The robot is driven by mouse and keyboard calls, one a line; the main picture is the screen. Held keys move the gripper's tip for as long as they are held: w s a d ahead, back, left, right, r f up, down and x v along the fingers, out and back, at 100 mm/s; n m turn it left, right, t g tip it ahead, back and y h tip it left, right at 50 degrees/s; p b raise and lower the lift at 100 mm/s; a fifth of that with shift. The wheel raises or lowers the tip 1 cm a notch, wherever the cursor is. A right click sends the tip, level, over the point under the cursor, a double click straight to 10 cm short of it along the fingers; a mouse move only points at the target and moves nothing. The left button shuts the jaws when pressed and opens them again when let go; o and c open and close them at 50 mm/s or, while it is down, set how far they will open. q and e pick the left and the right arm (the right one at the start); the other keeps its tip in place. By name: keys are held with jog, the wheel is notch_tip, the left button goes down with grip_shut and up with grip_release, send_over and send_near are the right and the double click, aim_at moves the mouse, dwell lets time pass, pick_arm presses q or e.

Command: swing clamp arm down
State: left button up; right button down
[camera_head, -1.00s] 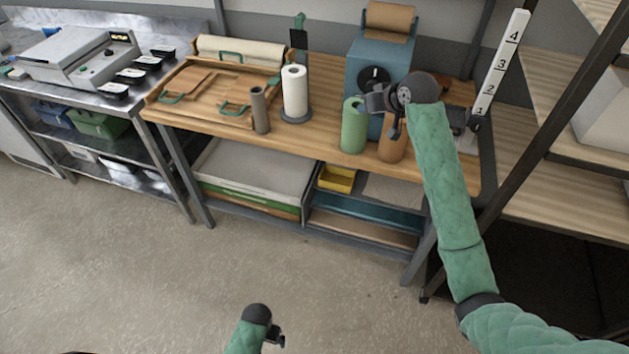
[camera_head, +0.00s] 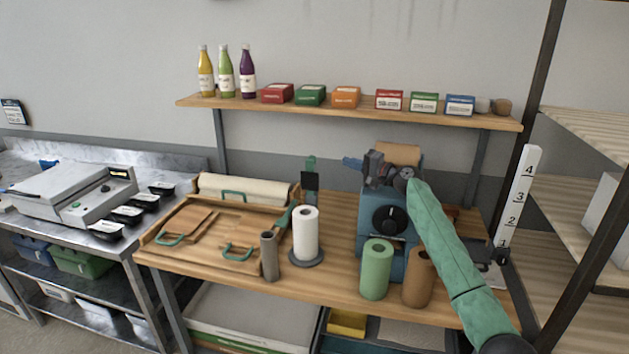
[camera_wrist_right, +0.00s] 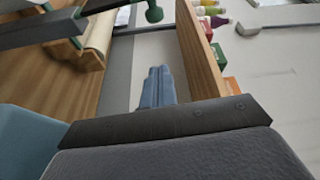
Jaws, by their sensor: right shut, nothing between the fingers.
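What looks like the clamp arm (camera_head: 310,180) stands upright behind the paper towel roll, with a black block and a green top. In the right wrist view, a dark bar (camera_wrist_right: 35,32) and a green rounded knob (camera_wrist_right: 154,13) at the top left may be parts of it. My right gripper (camera_head: 352,163) is above the blue machine (camera_head: 370,222), pointing left, to the right of the upright piece and apart from it. Its blue fingers (camera_wrist_right: 157,88) are shut together and empty. My left gripper is out of view.
The paper towel roll (camera_head: 305,233), a grey cylinder (camera_head: 269,256), a green roll (camera_head: 376,270) and a brown roll (camera_head: 418,278) stand near the bench front. A wall shelf (camera_head: 350,112) with bottles and boxes runs behind and above my right gripper.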

aim_at(311, 178)
jog(key=w+x, duration=0.1)
jog(key=x, duration=1)
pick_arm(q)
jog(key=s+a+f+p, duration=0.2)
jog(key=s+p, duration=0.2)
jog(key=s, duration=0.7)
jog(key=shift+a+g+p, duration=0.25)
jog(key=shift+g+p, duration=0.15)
pick_arm(e)
jog(key=shift+s+a+f, duration=0.1)
jog(key=shift+s, duration=1.1)
jog(key=shift+s+a, duration=0.1)
jog(key=shift+s, duration=1.05)
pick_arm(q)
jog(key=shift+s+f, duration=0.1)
